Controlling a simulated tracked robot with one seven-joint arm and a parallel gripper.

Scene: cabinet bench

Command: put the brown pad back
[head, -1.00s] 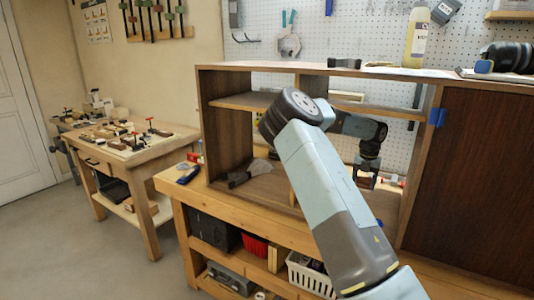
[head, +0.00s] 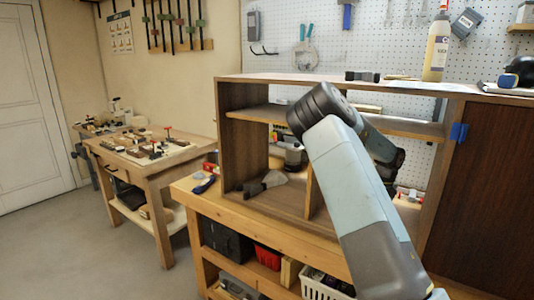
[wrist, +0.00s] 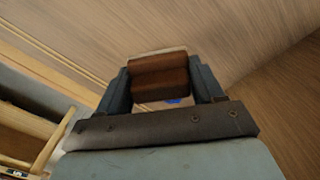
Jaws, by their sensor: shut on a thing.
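The brown pad (wrist: 158,75) is a small block in the wrist view, reddish brown with a darker lower face. My gripper (wrist: 161,84) is shut on it, with one finger at each side. In the head view my arm covers the gripper and the pad, in front of the right part of the open cabinet (head: 228,140). Where the pad sits relative to the shelf boards is hidden there. Wood-grained surfaces lie close around the gripper in the wrist view. I cannot tell whether the pad touches them.
The cabinet has a shelf, an upright divider (head: 312,195) and a dark door (head: 490,185) at right. A scraper-like tool (head: 266,182) lies in its left bay. A bottle (head: 436,48) and small things stand on top. A second workbench (head: 150,165) stands at left, with open floor before it.

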